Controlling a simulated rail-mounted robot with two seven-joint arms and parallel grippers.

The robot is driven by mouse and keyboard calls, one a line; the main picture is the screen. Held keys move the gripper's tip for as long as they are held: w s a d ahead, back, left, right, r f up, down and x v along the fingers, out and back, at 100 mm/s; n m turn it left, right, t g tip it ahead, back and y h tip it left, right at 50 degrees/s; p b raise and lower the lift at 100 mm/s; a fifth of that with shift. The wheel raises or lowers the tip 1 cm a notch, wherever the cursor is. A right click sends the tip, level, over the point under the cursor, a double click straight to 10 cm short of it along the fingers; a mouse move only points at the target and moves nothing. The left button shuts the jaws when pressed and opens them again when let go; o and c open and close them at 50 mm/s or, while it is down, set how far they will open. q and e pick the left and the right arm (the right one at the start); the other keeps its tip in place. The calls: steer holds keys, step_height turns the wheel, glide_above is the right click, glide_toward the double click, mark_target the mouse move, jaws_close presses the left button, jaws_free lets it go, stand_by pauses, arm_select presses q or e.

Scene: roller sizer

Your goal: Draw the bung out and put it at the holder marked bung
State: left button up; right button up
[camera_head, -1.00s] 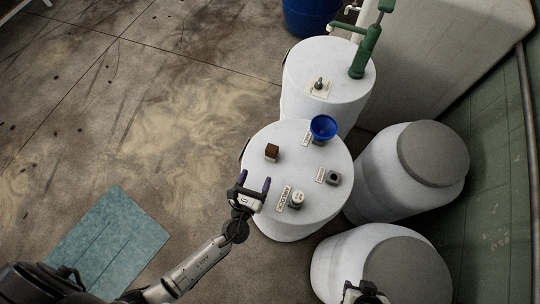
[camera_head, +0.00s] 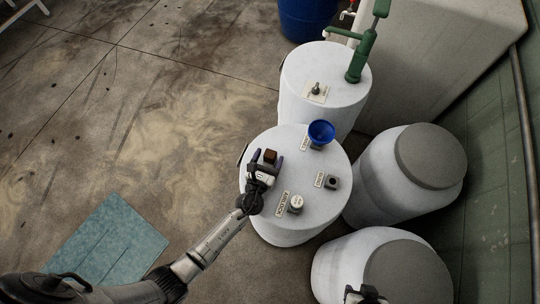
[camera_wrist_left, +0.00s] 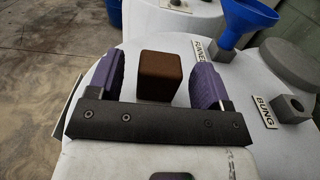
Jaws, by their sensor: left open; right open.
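The bung (camera_head: 269,156), a brown block, stands on top of the near white drum (camera_head: 262,218). In the left wrist view the bung (camera_wrist_left: 160,75) is between the two purple fingers, with a gap on each side. My left gripper (camera_head: 266,161) is open around it and not touching it. The holder marked bung (camera_head: 332,182), a grey block with an empty dark hole, stands on the right of the same drum; its label shows in the left wrist view beside the holder (camera_wrist_left: 291,108). My right gripper (camera_head: 364,294) is open at the bottom edge.
A blue funnel (camera_head: 321,132) stands in its labelled holder behind the bung holder. A white-capped piece (camera_head: 296,203) stands at the drum's front by another label. A drum with a green pump (camera_head: 362,57) is behind. Two grey-lidded drums (camera_head: 430,155) are at right.

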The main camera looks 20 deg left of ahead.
arm_select(q)
steer(key=shift+w+r, duration=0.1)
steer(key=shift+w, duration=1.55)
steer(key=shift+c, duration=0.2)
steer(key=c, duration=1)
steer(key=shift+o, duration=0.2)
steer(key=shift+r, duration=0.2)
step_height(320, 180, up, 5)
steer(key=p, duration=0.4)
steer(key=shift+p, duration=0.4)
steer(key=s+d+r+p, duration=0.4)
steer(key=d+r+p, duration=0.1)
steer(key=d, duration=0.5)
steer(key=shift+s+d+r, duration=0.25)
steer(key=shift+s+r, duration=0.05)
steer(key=shift+s, duration=0.1)
